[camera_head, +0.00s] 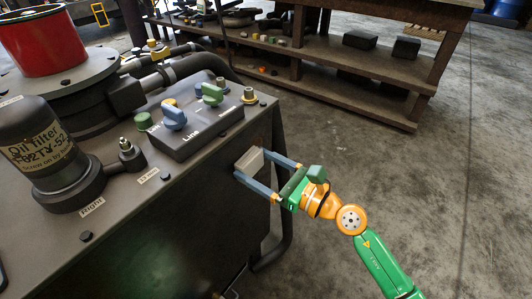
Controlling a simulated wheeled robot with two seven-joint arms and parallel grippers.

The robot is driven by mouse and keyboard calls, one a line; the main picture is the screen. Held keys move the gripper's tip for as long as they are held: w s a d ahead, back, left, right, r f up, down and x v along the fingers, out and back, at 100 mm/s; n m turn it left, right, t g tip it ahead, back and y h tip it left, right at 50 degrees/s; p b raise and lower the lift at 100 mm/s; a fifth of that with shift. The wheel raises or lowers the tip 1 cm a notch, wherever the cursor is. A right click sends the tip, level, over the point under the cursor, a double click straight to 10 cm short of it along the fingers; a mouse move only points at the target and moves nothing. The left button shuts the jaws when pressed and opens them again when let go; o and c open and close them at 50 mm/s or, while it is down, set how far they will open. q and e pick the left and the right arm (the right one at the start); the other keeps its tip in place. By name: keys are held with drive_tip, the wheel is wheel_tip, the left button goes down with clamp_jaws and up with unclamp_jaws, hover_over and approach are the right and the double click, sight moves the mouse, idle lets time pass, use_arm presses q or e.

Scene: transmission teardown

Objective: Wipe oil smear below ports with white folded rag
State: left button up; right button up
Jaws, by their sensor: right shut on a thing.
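My right gripper (255,173) reaches in from the lower right, at the right side of the dark machine. The rag is at the machine's side face, below the dark block labelled "Line" (193,127). I cannot tell whether it touches the face. No oil smear can be made out; the face there is dark and partly hidden by the rag and fingers. My left gripper is not in view.
The machine top (135,205) carries an oil filter (45,150), a red cylinder (42,42), and blue and green valve knobs (173,118). A wooden shelf bench (350,85) with parts stands behind. Concrete floor (400,170) is open on the right.

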sight(262, 144)
drive_tip(key=shift+r+p, duration=0.35)
drive_tip(key=shift+r, duration=0.05)
drive_tip(key=w+b, duration=0.1)
drive_tip(key=w+d+b, duration=0.1)
drive_tip(key=b, duration=0.1)
drive_tip(key=shift+d+f, duration=0.25)
drive_tip(key=shift+f, duration=0.1)
drive_tip(key=w+d+b, duration=0.2)
drive_tip(key=w+b, duration=0.1)
drive_tip(key=shift+f, duration=0.1)
drive_tip(key=shift+w+d+r+b, duration=0.15)
drive_tip(key=shift+d+r+b, duration=0.1)
drive_tip(key=shift+d, duration=0.2)
drive_tip(key=shift+w+d+r+b, duration=0.15)
drive_tip(key=shift+d+r+b, duration=0.1)
drive_tip(key=shift+d, duration=0.15)
drive_tip(key=s+a+p, duration=0.2)
drive_tip(key=p, duration=0.1)
drive_tip(key=shift+a+p, duration=0.3)
drive_tip(key=shift+a, duration=0.1)
drive_tip(key=shift+c, duration=0.8)
drive_tip(key=s+a+p, duration=0.2)
drive_tip(key=s+p, duration=0.1)
drive_tip(key=shift+a+r, duration=0.1)
drive_tip(key=shift+s+a+f+p, duration=0.2)
drive_tip(key=shift+s+a+p, duration=0.05)
drive_tip(key=shift+s+p, duration=0.15)
drive_tip(key=shift+w, duration=0.1)
drive_tip(key=shift+d, duration=0.1)
